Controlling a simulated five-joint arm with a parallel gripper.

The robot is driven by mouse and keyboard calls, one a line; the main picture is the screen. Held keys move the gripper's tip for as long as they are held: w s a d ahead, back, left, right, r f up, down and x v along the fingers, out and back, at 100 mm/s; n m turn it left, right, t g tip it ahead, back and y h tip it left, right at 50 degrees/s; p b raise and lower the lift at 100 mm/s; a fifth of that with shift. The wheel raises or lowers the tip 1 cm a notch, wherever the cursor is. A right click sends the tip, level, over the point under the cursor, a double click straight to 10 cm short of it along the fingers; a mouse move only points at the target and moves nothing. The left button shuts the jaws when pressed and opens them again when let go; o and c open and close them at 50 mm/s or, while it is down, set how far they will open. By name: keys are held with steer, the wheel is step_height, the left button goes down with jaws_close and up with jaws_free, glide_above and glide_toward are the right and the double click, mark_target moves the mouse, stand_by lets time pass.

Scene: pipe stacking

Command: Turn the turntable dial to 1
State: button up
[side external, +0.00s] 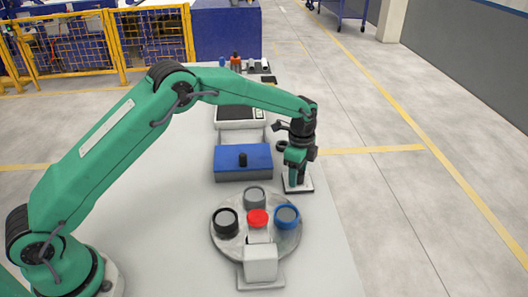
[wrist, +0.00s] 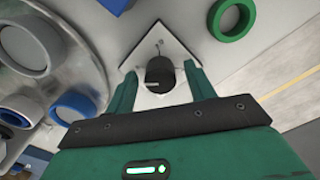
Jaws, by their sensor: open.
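A black dial knob (wrist: 160,74) stands on a white square plate (wrist: 148,52) in the wrist view. A thin pointer mark shows beyond the knob; small marks on the plate are too small to read. In the side view the plate (side external: 303,187) is right of the turntable, and my gripper hides the knob. My gripper (wrist: 160,70) is open, pointing down, with one finger on each side of the knob. I cannot tell whether the fingers touch it. The grey turntable (side external: 230,247) carries grey, black and blue rings around a red centre (side external: 258,217).
A white block (side external: 260,262) stands at the turntable's front edge. A blue box (side external: 235,163) with a black knob sits behind the turntable, with a white device (side external: 236,123) beyond. A green ring (wrist: 230,18) lies near the plate. The table's right edge is close to the plate.

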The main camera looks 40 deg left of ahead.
steer(key=c, duration=1)
steer(key=shift+n, duration=0.5)
steer(key=n, duration=1.2)
steer(key=shift+r+n, duration=0.1)
steer(key=shift+n, duration=2.5)
